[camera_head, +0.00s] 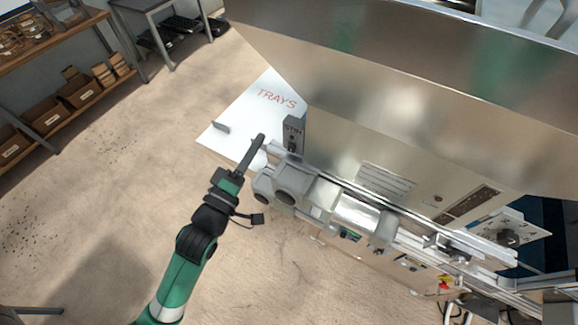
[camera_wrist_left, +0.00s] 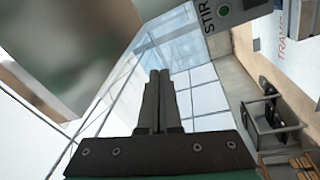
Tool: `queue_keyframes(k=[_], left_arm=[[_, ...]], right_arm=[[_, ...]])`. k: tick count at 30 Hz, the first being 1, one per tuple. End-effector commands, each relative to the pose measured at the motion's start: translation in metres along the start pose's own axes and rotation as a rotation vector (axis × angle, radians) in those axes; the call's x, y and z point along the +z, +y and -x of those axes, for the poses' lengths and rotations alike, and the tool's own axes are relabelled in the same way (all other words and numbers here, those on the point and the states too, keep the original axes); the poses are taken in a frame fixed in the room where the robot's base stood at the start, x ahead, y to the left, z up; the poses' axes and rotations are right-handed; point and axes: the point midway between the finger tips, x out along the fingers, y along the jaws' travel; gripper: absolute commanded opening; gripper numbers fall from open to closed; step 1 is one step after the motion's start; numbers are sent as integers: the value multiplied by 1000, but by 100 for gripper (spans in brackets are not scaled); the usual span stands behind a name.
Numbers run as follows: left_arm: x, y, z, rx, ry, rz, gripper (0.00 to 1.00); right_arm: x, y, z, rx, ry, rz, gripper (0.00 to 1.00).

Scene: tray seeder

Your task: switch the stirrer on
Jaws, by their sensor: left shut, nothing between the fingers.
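The stirrer's control box (camera_head: 292,128), a small grey box marked STIR, is fixed at the left end of the steel machine. It also shows at the top of the left wrist view (camera_wrist_left: 236,12), with a round green button (camera_wrist_left: 223,10) on its face. Whether the button is lit I cannot tell. My left gripper (camera_head: 259,138) is shut and empty, a little left of the box in the head view. In the left wrist view its closed fingers (camera_wrist_left: 159,75) point up the picture, with the box up and to their right. My right gripper is not in view.
A white board marked TRAYS (camera_head: 245,110) lies left of the box. The steel hopper (camera_head: 400,110) rises behind it, and a rail with grey rollers (camera_head: 330,200) runs to the lower right. Open floor (camera_head: 100,190) lies left; shelves (camera_head: 60,50) stand beyond.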

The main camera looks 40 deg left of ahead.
Motion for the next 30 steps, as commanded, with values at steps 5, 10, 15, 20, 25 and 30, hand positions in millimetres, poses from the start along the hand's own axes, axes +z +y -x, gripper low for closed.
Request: queue_keyframes(k=[5, 10, 15, 20, 25, 30], left_arm=[[41, -96, 49, -206, -70, 248, 0], [52, -123, 69, -283, -80, 345, 0], [52, -124, 70, -287, -80, 354, 0], [52, -123, 69, -286, -79, 352, 0], [53, -126, 56, -284, -78, 351, 0], [57, -134, 26, -283, -78, 351, 0]], right_arm=[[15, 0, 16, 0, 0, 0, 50], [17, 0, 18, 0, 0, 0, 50], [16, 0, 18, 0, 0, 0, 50], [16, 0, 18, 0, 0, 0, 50], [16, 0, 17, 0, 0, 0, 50], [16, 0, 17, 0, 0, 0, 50]])
